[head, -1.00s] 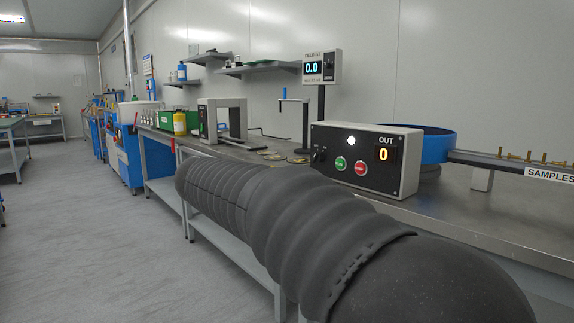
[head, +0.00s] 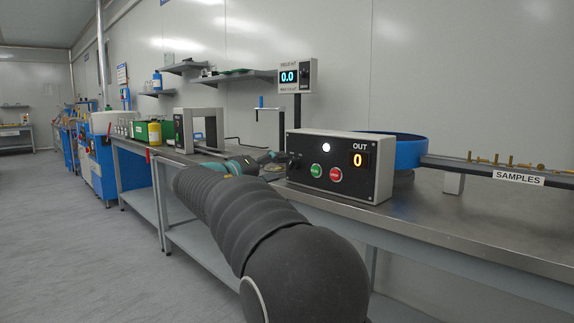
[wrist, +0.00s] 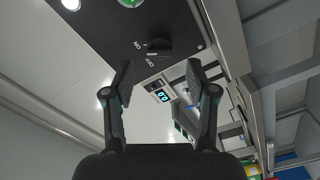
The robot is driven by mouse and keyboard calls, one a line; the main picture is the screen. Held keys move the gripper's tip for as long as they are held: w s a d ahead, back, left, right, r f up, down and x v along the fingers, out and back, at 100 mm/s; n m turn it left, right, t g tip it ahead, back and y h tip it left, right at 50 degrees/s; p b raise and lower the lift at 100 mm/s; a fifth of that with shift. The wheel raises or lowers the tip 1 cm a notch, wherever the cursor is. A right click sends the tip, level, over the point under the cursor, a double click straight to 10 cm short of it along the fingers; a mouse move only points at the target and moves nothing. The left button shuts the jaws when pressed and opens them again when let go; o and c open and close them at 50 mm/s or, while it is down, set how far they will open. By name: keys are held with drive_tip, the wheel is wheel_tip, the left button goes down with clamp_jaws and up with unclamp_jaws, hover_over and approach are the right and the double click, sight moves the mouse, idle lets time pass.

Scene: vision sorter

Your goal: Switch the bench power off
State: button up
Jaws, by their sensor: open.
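The control box (head: 383,185) stands on the bench, with a lit white lamp, green and red buttons and a display reading 0. Its black rotary switch (head: 295,162) is at the left of the face, small and dark in the head view. In the wrist view the switch (wrist: 158,48) shows clearly beside the printed words ON and OFF; I cannot tell for sure which its mark points to. My gripper (wrist: 160,80) is open and empty, its fingertips short of the switch and apart from it. In the head view my gripper is hard to make out.
The steel bench (head: 450,230) is clear in front of the box. A blue bowl (head: 395,152) and a SAMPLES rail (head: 518,178) stand behind and right. A field display (head: 289,77) on a post and a grey frame (head: 212,125) stand left and behind.

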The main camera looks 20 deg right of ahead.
sight(293, 164)
drive_tip(key=x, duration=0.4)
drive_tip(key=shift+d, duration=0.15)
clamp_jaws()
